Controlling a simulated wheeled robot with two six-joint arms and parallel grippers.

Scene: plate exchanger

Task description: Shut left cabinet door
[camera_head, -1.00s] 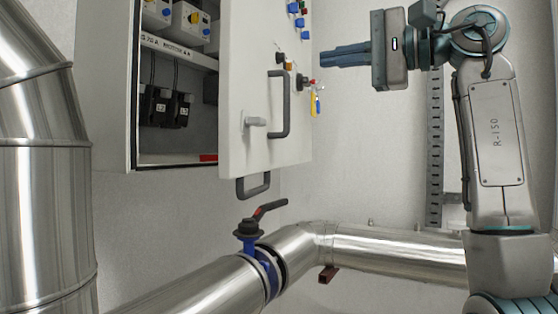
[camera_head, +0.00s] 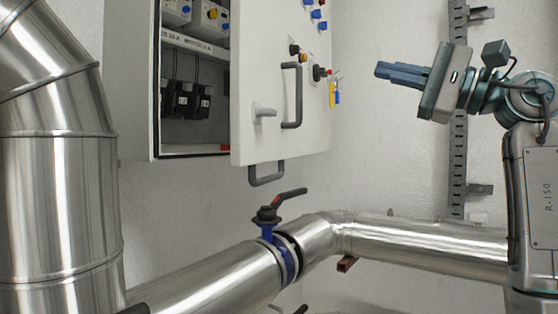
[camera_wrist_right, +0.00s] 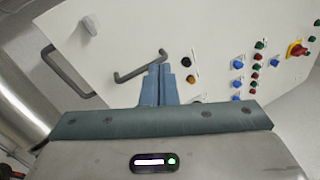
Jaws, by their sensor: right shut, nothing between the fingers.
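The white cabinet door (camera_head: 265,138) stands open, leaving the cabinet interior (camera_head: 195,128) exposed on its left. The door carries a dark bar handle (camera_head: 298,95), a light grey lever (camera_head: 264,112), and knobs and buttons; the same door panel (camera_wrist_right: 120,40) shows in the right wrist view. My right gripper (camera_head: 378,70) is shut and empty, to the right of the door and apart from it in the head view. In the wrist view its fingertips (camera_wrist_right: 160,66) overlap one end of the bar handle (camera_wrist_right: 140,68); contact cannot be told. My left gripper is not in view.
A large steel duct (camera_head: 60,200) stands at the left. A slotted metal rail (camera_head: 458,150) is on the wall. Bare wall lies between the door and my right gripper.

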